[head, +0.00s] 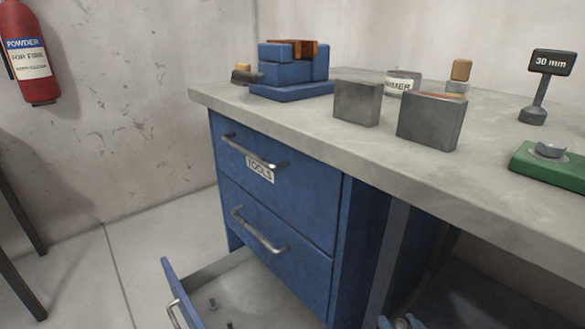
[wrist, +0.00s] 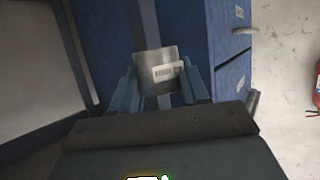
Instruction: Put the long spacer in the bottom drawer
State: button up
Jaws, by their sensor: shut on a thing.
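In the head view only blue tips of my gripper (head: 402,322) show at the bottom edge, right of the drawer unit. The bottom drawer (head: 176,292) is pulled out at the lower left, with small bolts on its floor. Its near part is cut off by the frame.
The blue drawer unit (head: 268,215) has two closed drawers above, the top one labelled TOOLS. The grey bench top (head: 300,118) overhangs it. On it stand grey blocks (head: 357,103), a blue vise-like fixture (head: 290,70), a 30 mm sign (head: 552,64) and a green base (head: 560,165).

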jog(key=shift+d+r+p, duration=0.15)
jog(key=shift+r+p, duration=0.4)
jog(key=shift+p, duration=0.1)
notch_tip(320, 180, up, 2)
jog(key=p, duration=0.3)
jog(key=shift+s+d+p, duration=0.1)
jog(key=shift+p, duration=0.2)
notch_tip(320, 180, up, 9)
jog(key=p, duration=1.8)
send_over(407, 319)
jog(key=s+a, duration=0.1)
jog(key=s, duration=0.3)
jog(key=shift+w+a+r, duration=0.15)
jog(key=shift+w, duration=0.05)
